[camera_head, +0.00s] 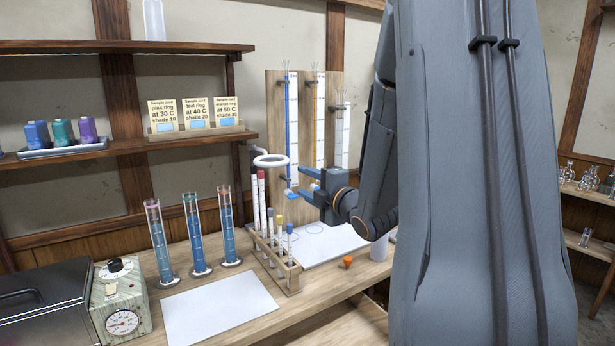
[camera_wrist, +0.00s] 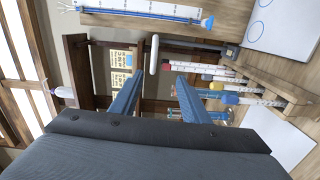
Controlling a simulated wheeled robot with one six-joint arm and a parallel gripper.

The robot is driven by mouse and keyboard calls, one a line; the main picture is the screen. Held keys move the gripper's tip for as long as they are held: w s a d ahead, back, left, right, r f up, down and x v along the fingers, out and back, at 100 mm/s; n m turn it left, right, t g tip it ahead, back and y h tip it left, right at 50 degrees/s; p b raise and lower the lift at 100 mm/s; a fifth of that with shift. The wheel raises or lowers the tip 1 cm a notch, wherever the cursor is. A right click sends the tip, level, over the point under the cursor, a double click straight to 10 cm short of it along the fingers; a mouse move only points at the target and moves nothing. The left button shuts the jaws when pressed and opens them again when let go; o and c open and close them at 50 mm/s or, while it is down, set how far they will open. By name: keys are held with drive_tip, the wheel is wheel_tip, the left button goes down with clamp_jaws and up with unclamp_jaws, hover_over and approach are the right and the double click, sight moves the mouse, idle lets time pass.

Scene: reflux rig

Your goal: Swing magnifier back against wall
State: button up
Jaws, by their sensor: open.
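The magnifier (camera_head: 271,160) is a white ring on a short dark arm from the post at the right end of the shelves. It stands out over the bench, above the rack of tubes. In the wrist view the magnifier (camera_wrist: 154,54) shows nearly edge-on as a pale bar. My gripper (camera_head: 302,185) is right of the ring and a little lower in the head view. Its blue fingers are open and empty. In the wrist view the ring appears ahead, between the lines of my gripper's fingers (camera_wrist: 157,79); contact does not show.
A tube rack (camera_head: 277,262) with thermometers and tubes stands below the ring. Three blue-filled cylinders (camera_head: 196,235) stand to its left. A wooden board (camera_head: 306,85) with glass columns is behind my gripper. A white sheet (camera_head: 220,307) lies on the bench front.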

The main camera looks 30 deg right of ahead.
approach(279, 166)
drive_tip(key=shift+w, duration=1.95)
drive_tip(key=shift+n, duration=0.3)
drive_tip(key=shift+w+f+b, duration=0.1)
drive_tip(key=shift+w+b, duration=1.55)
drive_tip(key=shift+w, duration=1.45)
drive_tip(key=c, duration=1)
drive_tip(key=shift+o, duration=0.2)
drive_tip(key=shift+a, duration=0.15)
